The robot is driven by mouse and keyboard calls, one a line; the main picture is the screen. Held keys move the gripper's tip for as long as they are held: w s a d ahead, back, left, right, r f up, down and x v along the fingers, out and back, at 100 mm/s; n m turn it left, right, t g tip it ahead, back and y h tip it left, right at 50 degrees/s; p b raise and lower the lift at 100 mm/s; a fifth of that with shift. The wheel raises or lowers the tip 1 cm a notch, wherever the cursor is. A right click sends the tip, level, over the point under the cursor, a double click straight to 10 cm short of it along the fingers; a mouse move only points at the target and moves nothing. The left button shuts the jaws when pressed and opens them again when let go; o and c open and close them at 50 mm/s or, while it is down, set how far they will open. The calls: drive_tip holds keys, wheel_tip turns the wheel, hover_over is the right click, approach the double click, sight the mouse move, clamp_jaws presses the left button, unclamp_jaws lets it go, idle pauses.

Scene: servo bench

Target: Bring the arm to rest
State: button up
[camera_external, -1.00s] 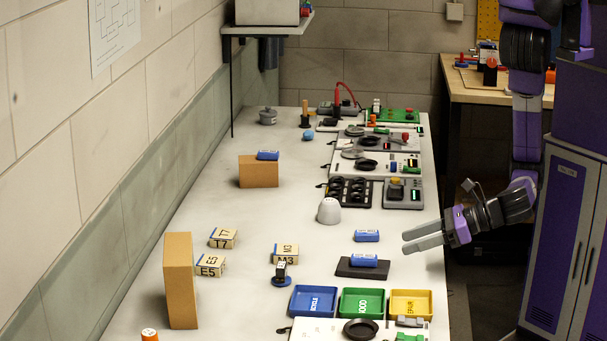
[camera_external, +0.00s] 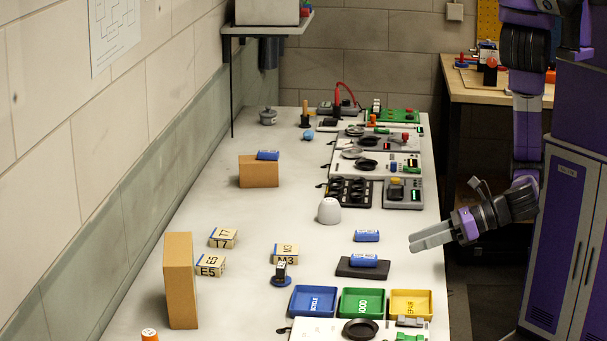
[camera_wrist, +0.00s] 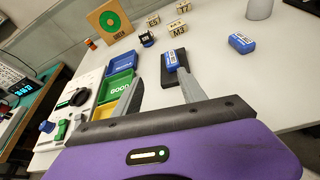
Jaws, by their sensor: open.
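My gripper (camera_external: 432,240) hangs at the right edge of the bench (camera_external: 240,225), in the air, with nothing between its fingers. In the wrist view my gripper (camera_wrist: 160,88) shows two grey fingers spread apart, so it is open. My arm reaches in from the right, bent, with its upper part hanging down.
Blue (camera_external: 313,301), green (camera_external: 362,302) and yellow (camera_external: 411,303) trays stand in front of the pad. A white cup (camera_external: 329,211), lettered blocks (camera_external: 210,266) and cardboard boxes (camera_external: 180,280) stand farther left. Device panels line the bench's back right.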

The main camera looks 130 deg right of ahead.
drive_tip(key=w+a+m+y, duration=0.1)
drive_tip(key=a, duration=0.1)
drive_tip(key=w+a+m+t+y, duration=0.1)
drive_tip(key=w+a+t+y, duration=0.1)
drive_tip(key=a+y, duration=0.1)
drive_tip(key=shift+a+m, duration=0.35)
drive_tip(key=shift+m, duration=0.05)
drive_tip(key=shift+s+a+f+m+t+y, duration=0.1)
drive_tip(key=shift+a+f+m+t+y, duration=0.1)
drive_tip(key=shift+a+m+y, duration=0.35)
drive_tip(key=shift+s+a+f+m+t+y, duration=0.1)
drive_tip(key=shift+a+m+t+y, duration=0.1)
drive_tip(key=shift+a+m+y, duration=0.3)
drive_tip(key=s+a+r+m+t+y, duration=0.15)
drive_tip(key=s+r+m+y, duration=0.4)
drive_tip(key=s+m, duration=0.55)
drive_tip(key=s+d+r+m+h, duration=0.1)
drive_tip(key=s+d+m+h, duration=0.1)
drive_tip(key=s+d+m, duration=0.6)
drive_tip(key=shift+s+r+m+h, duration=0.25)
drive_tip(key=shift+s+m, duration=0.35)
drive_tip(key=shift+m, duration=0.35)
